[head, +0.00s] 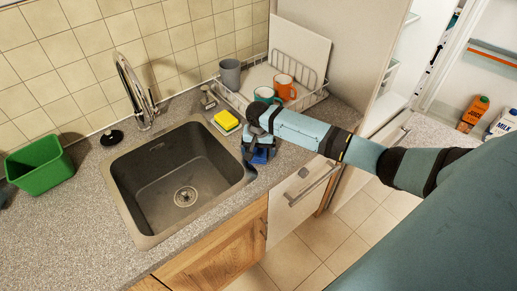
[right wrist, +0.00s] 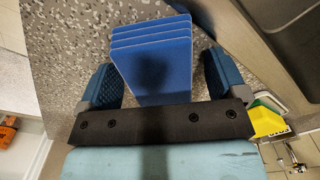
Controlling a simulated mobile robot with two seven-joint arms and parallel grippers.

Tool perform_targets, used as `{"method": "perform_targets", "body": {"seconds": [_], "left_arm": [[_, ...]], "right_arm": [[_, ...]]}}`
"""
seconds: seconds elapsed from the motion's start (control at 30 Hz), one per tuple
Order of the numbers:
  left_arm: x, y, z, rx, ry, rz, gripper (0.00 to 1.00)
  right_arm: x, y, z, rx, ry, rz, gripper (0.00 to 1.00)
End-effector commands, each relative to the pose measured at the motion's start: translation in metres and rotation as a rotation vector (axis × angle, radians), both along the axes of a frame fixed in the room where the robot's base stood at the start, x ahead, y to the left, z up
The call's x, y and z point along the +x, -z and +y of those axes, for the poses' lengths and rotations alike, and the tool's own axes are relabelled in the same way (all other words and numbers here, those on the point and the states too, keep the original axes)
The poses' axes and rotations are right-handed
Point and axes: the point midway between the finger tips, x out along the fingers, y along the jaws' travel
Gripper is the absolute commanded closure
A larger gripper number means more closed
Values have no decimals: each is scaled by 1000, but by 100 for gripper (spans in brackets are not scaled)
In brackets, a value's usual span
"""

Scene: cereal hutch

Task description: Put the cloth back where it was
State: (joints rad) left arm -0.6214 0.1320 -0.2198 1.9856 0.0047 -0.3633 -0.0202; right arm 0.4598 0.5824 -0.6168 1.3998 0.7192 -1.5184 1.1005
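The blue folded cloth (right wrist: 152,58) lies on the speckled grey counter, its layers stacked. In the head view the cloth (head: 261,156) shows as a small blue patch beside the sink's right rim, partly hidden by my right gripper (head: 258,148). In the right wrist view my right gripper (right wrist: 165,85) is open, with one blue finger on each side of the cloth. A gap shows between the cloth and the right-hand finger; the left-hand finger is close to the cloth, and contact is unclear. My left gripper is not seen.
The sink (head: 150,185) is left of the gripper. A yellow sponge (head: 226,121), a dish rack (head: 312,96) with a teal mug (head: 265,95) and an orange mug (head: 284,88), and a grey cup (head: 230,73) stand behind. A green tub (head: 40,165) is far left. The front left counter is clear.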

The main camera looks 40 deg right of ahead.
Motion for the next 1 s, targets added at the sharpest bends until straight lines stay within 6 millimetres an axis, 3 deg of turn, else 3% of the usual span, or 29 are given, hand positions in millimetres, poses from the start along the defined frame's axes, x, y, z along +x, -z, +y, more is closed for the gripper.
{"method": "perform_targets", "body": {"seconds": [0.2, 0.33, 0.8, 1.0], "left_arm": [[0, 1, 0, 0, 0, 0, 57], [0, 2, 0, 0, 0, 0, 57], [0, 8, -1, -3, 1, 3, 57], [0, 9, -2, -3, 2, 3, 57]], "right_arm": [[0, -1, 0, -1, 0, -1, 9], [1, -12, -1, -1, 0, -2, 9], [1, -104, 0, 1, -1, -3, 9], [0, -122, 0, 0, 0, -1, 9]]}}
